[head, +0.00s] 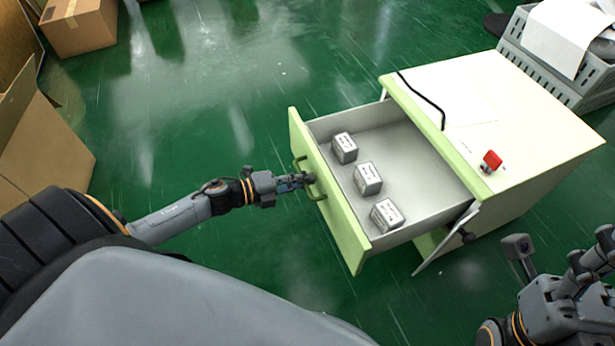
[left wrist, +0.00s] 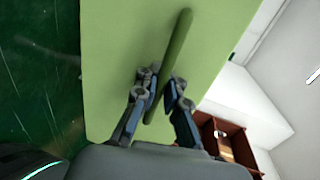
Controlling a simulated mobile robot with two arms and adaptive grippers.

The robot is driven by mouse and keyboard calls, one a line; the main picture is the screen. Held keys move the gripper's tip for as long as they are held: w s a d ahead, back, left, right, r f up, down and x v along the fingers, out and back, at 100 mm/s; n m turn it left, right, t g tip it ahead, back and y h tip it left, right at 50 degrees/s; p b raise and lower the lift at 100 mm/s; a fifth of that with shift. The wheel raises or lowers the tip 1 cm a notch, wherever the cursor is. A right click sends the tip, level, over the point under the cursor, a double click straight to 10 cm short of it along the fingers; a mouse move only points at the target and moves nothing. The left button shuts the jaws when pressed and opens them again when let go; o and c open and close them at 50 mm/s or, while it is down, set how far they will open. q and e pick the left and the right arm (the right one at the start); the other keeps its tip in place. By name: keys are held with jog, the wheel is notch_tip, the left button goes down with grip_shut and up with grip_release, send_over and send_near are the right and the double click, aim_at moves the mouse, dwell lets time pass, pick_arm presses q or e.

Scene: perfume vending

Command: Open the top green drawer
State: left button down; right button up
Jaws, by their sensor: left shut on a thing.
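The top green drawer (head: 345,222) of the white and green cabinet (head: 540,130) stands pulled far out to the left, its inside showing. Three small white-grey boxes (head: 344,148) sit in a row in it. My left gripper (head: 308,181) is shut on the green drawer handle (head: 299,162). In the left wrist view, its two fingers (left wrist: 158,92) close on either side of the handle bar (left wrist: 178,45), in front of the green face. My right gripper (head: 592,262) shows in part at the lower right, away from the cabinet; its jaws are unclear.
A red object (head: 491,160) and a dark cable (head: 424,97) are on the cabinet top. A thin grey panel (head: 447,242) juts out below the drawer. Cardboard boxes (head: 80,28) stand at left, a grey crate (head: 537,62) at top right.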

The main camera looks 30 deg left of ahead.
pick_arm(q)
jog(key=shift+r, duration=0.1)
jog(key=c, duration=1.7)
grip_release()
jog(key=v, duration=1.2)
